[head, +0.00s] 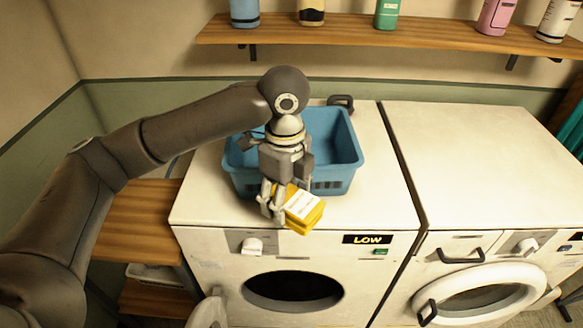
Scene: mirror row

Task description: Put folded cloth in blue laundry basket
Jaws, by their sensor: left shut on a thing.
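The blue laundry basket (338,181) stands on top of the left washing machine, its open top facing up. A small yellow block with a white patch (303,210), which seems to be the folded cloth, is in front of the basket near the machine's front edge. My left gripper (273,207) is shut on its left side. The arm and gripper hide part of the basket's inside and front wall. I cannot tell whether the yellow thing touches the machine top. My right gripper is not in view.
Two white washing machines (475,180) stand side by side with a narrow gap. The right one's top is clear. A wooden shelf (400,42) with several bottles runs along the wall above. A wooden side unit (140,215) stands at the left.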

